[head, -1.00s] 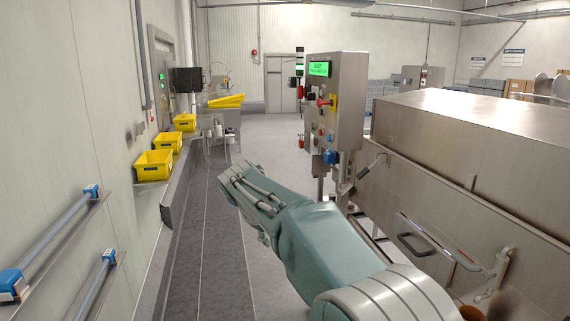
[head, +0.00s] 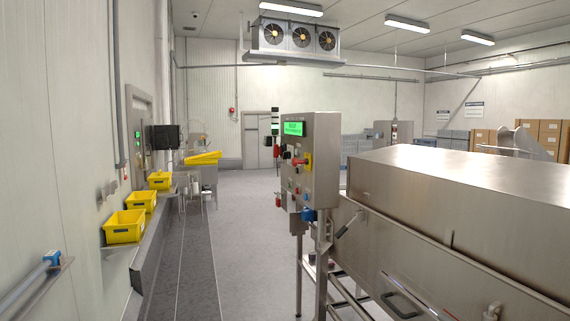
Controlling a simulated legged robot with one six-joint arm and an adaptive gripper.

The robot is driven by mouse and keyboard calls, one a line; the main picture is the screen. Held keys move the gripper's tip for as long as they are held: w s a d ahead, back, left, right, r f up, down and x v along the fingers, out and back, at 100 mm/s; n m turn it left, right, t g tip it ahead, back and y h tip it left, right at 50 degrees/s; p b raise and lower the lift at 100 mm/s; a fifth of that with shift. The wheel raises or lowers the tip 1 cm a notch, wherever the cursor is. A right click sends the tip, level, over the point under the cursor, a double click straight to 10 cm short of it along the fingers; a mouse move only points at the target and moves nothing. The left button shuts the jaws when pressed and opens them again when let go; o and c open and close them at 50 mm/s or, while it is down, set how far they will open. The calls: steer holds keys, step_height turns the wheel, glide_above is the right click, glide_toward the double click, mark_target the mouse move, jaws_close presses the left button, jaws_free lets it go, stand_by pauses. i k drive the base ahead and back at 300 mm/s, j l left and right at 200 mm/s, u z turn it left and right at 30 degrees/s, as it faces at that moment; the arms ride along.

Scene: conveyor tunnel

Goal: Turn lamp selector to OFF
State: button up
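A steel control panel (head: 322,165) stands on legs right of the middle in the head view, with a lit green display (head: 294,129) at its top. Its face is seen at a steep angle. It carries several small controls, among them a red handle on a yellow plate (head: 307,161) and a blue connector (head: 308,215) low down. I cannot tell which control is the lamp selector, nor its setting. My gripper and arm are out of the view.
A long steel machine (head: 455,175) fills the right side. Yellow bins (head: 124,227) sit on a shelf along the left wall. The grey floor aisle (head: 240,260) between them is clear. A fan unit (head: 296,40) hangs from the ceiling.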

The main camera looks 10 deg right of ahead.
mark_target(287, 155)
steer(key=i+j, duration=0.2)
steer(key=i, duration=0.35)
steer(key=i+j+z, duration=0.1)
steer(key=i, duration=0.4)
steer(key=i+j, duration=0.3)
steer(key=i, duration=0.25)
steer(key=i+j+z, duration=0.1)
steer(key=i+j, duration=0.15)
steer(key=i, duration=0.25)
steer(key=i+j, duration=0.25)
steer(key=i, duration=0.25)
